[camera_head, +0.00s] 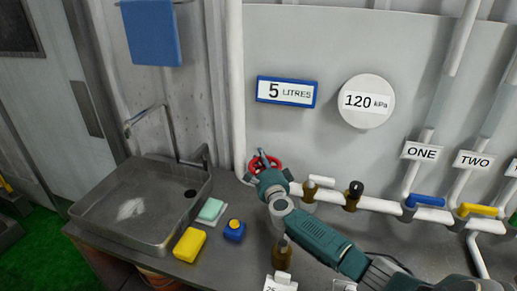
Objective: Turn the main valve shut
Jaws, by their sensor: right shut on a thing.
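The red valve wheel (277,162) is on the white pipe behind the counter, beside the sink. My right arm reaches in from the lower right. My right gripper (263,164) is at the wheel, shut on it, and covers much of its middle and front. Only parts of the red rim show around the fingers. I cannot tell how far the wheel is turned. My left gripper is not in view.
A metal sink (95,232) is at left, with a yellow sponge (189,245), a green-and-white sponge (211,210) and a blue-and-yellow item (234,230) nearby. A blue-handled valve (426,200) and yellow-handled valve (478,210) are right. A brown bottle (282,257) stands near my arm.

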